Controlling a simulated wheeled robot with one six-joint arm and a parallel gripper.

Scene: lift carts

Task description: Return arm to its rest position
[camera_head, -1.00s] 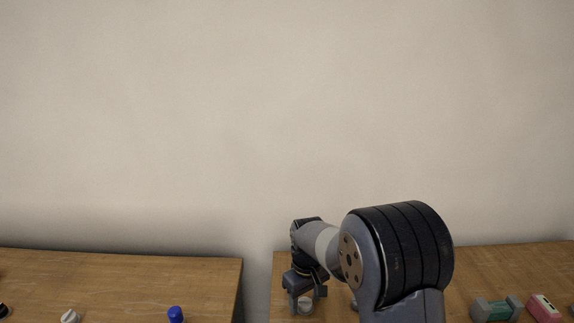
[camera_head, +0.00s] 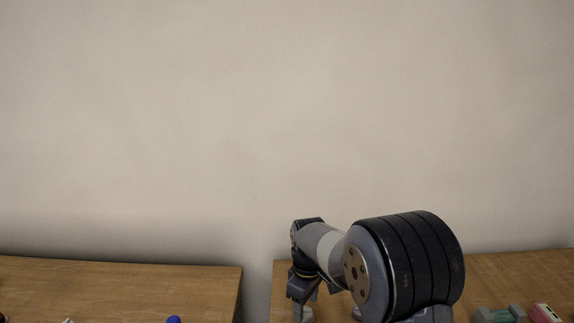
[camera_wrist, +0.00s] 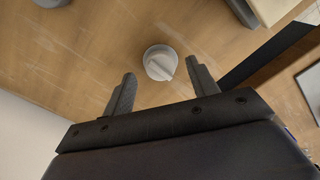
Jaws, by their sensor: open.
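My gripper (camera_wrist: 160,90) is open in the wrist view, its two dark fingers apart. A round light-grey knob-like object (camera_wrist: 160,62) with a raised bar lies on the wooden top just beyond and between the fingertips; I cannot tell from this view how far below it is. In the head view my arm reaches over the right wooden table (camera_head: 505,277). My gripper shows there at the lower edge (camera_head: 304,300), partly cut off, with a pale grey object (camera_head: 306,315) beside it.
A green-grey object (camera_head: 500,314) and a pink one (camera_head: 544,313) lie to the right of my arm. The left table (camera_head: 110,287) carries a blue-topped object (camera_head: 173,320). A gap separates the tables, and a bare wall (camera_head: 280,110) stands behind.

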